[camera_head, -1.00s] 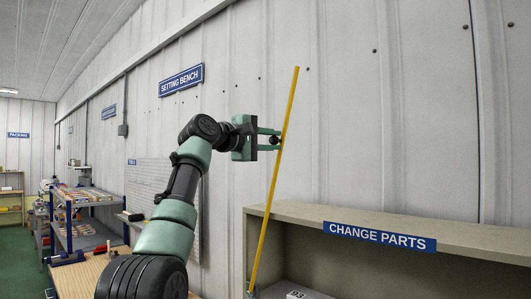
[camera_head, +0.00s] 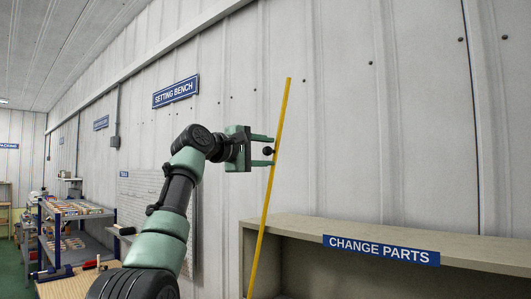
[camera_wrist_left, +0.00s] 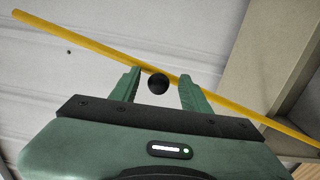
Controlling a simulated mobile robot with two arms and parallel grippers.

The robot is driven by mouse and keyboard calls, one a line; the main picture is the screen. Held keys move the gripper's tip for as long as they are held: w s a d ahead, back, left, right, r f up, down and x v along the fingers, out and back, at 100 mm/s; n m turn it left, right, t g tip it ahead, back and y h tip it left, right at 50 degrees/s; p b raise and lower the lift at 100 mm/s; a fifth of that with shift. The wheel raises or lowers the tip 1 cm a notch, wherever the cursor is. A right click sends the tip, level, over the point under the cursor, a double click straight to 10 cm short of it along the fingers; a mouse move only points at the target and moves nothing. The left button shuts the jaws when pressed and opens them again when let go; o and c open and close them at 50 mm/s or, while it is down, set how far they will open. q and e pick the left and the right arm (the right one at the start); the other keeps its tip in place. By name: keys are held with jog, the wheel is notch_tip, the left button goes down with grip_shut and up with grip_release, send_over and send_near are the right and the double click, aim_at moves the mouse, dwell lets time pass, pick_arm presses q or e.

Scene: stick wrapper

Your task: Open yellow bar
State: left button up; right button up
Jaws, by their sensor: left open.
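The yellow bar (camera_head: 271,180) is long and thin, leaning slightly, with its top to the right, in front of the grey wall. A round black knob (camera_head: 268,151) is at its upper part. My left gripper (camera_head: 273,151) is open, with one finger above the knob and one below it in the head view. In the left wrist view the knob (camera_wrist_left: 158,83) sits between the fingertips with gaps on both sides, and the bar (camera_wrist_left: 85,40) crosses behind them. The bar's lower end is cut off in the head view. My right gripper is not in view.
A beige shelf unit (camera_head: 480,252) with a "CHANGE PARTS" sign (camera_head: 380,250) stands at the lower right, beside the bar's lower part. A wooden bench (camera_head: 70,286) and a blue-framed rack (camera_head: 70,209) are at the left. The wall behind is mostly bare.

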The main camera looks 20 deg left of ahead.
pick_arm(q)
jog(key=shift+s+a+f+b, duration=0.1)
jog(key=shift+s+f+b, duration=0.05)
jog(key=shift+s+b, duration=0.3)
jog(key=b+v, duration=0.5)
jog(key=v, duration=0.2)
jog(key=shift+w, duration=0.15)
